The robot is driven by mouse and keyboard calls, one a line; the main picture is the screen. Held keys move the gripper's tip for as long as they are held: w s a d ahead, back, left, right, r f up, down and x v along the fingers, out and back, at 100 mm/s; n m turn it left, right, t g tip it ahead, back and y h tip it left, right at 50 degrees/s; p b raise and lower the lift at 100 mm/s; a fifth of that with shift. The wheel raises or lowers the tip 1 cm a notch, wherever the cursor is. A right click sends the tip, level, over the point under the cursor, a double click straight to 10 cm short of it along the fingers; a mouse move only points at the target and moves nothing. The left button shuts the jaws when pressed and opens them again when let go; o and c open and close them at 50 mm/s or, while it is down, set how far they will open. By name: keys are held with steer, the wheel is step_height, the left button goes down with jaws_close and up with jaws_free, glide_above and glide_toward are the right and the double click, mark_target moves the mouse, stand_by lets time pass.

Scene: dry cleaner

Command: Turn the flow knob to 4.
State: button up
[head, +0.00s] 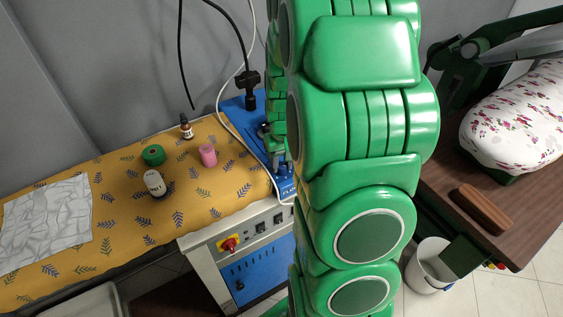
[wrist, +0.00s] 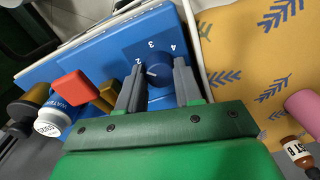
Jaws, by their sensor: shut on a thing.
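The flow knob (wrist: 159,75) is a round dark blue knob on the blue panel (wrist: 105,58) in the wrist view. The numbers 2, 3 and 4 show around its far side. A small pale mark on the knob seems to face the 2 side. My gripper (wrist: 158,68) has its two grey fingers on either side of the knob and is shut on it. In the head view the blue unit (head: 245,104) stands at the end of the ironing surface, and my green arm hides the knob.
The patterned yellow cloth (head: 120,215) bears a pink spool (head: 208,155), a green roll (head: 153,155) and small bottles. Close to my fingers in the wrist view are a red block (wrist: 73,86) and a white bottle (wrist: 54,118). A white hose (head: 232,125) runs beside the unit.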

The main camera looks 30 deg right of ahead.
steer(key=m, duration=0.4)
steer(key=shift+m, duration=0.3)
steer(key=m, duration=0.5)
steer(key=shift+m, duration=0.3)
steer(key=m, duration=1)
steer(key=shift+h, duration=0.3)
steer(key=o, duration=1)
steer(key=shift+o, duration=0.2)
